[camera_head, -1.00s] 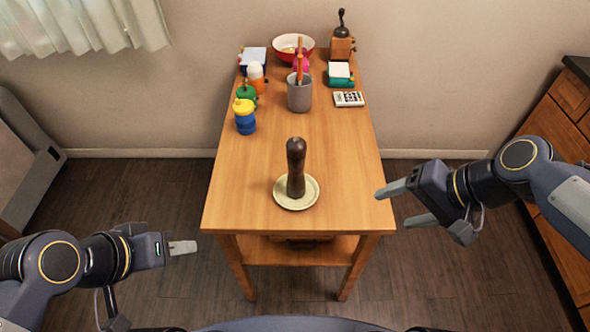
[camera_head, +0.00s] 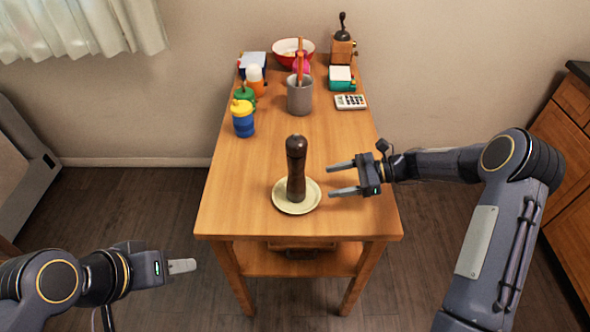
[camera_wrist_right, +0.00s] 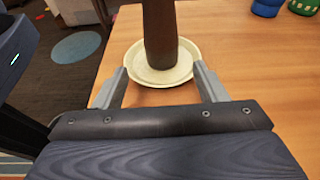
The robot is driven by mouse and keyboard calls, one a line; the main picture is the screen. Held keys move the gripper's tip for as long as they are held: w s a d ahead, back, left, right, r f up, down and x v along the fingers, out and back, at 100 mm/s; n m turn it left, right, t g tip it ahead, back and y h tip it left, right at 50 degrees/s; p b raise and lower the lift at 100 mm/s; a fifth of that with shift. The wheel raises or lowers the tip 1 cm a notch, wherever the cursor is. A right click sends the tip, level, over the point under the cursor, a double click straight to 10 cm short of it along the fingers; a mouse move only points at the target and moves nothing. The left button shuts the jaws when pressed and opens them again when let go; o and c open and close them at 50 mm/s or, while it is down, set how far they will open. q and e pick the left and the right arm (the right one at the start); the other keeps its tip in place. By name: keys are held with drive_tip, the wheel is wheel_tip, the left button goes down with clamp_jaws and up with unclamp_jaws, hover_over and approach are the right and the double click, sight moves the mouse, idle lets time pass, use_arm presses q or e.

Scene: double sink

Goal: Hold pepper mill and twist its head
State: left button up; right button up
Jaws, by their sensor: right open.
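The dark brown pepper mill (camera_head: 296,170) stands upright on a pale round plate (camera_head: 283,204) near the front of the wooden table. My right gripper (camera_head: 335,178) is open and empty, just right of the mill, its two fingers pointing left towards it. In the right wrist view the mill's lower part (camera_wrist_right: 160,35) stands ahead of and between the spread fingertips (camera_wrist_right: 160,82), with its head out of the picture. My left gripper (camera_head: 190,266) is off the table at the lower left, away from the mill; only one finger shows clearly.
A grey holder with utensils (camera_head: 299,98) stands behind the mill. A blue and yellow shaker (camera_head: 243,120), a calculator (camera_head: 350,101), a red bowl (camera_head: 281,52) and a coffee grinder (camera_head: 343,48) sit further back. The table around the plate is clear.

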sight(301, 188)
drive_tip(key=shift+w+a+f, duration=0.15)
drive_tip(key=shift+a+f, duration=0.3)
drive_tip(key=shift+b+x, duration=1.25)
drive_tip(key=shift+x, duration=3.4)
drive_tip(key=shift+r, duration=0.15)
drive_tip(key=shift+c, duration=0.4)
drive_tip(key=c, duration=0.5)
drive_tip(key=c, duration=0.3)
